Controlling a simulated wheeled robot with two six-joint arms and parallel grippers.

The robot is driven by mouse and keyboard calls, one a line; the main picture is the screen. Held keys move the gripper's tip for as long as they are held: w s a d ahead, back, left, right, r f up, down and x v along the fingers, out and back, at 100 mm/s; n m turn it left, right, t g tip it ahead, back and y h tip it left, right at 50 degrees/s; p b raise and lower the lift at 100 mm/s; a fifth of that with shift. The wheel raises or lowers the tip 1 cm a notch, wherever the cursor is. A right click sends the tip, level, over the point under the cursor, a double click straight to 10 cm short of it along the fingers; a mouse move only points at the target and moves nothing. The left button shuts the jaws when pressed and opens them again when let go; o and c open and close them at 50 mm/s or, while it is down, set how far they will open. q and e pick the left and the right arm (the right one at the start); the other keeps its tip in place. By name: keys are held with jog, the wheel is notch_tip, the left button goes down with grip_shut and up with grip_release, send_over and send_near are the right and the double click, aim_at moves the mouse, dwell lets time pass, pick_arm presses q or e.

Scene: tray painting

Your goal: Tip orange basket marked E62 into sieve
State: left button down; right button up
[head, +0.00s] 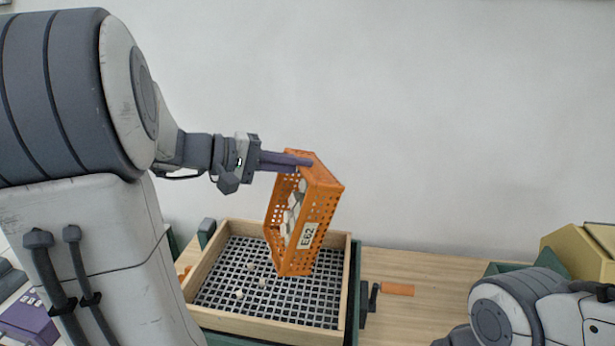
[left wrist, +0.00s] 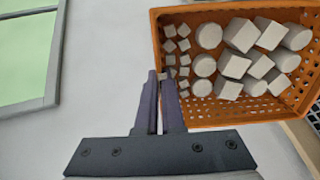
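The orange basket (head: 322,205) marked E62 hangs above the sieve, steeply tilted with its open side toward the left. My left gripper (head: 300,161) is shut on its upper wall. In the left wrist view the gripper's fingers (left wrist: 159,100) pinch the rim of the basket (left wrist: 215,115), which holds several pale round and square pieces (left wrist: 240,35), large and small. The sieve (head: 270,322) is a wooden frame with a dark grid, and a few small pale pieces (head: 263,282) lie on the grid. My right gripper is not in view; only part of the right arm shows at lower right.
A tan box (head: 580,252) stands at the far right. A purple object (head: 30,318) is at lower left.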

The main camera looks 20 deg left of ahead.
pick_arm(q)
jog(key=shift+s+a+r+t+h+b, duration=0.15)
jog(key=shift+s+a+t+h+b, duration=0.25)
jog(key=shift+s+a+b, duration=0.35)
jog(key=shift+s+a+r+t+h+b, duration=0.15)
jog(key=shift+s+a+t+h+b, duration=0.25)
jog(key=shift+s+a+b, duration=0.3)
jog(key=shift+w+d, duration=0.1)
dwell(1.9)
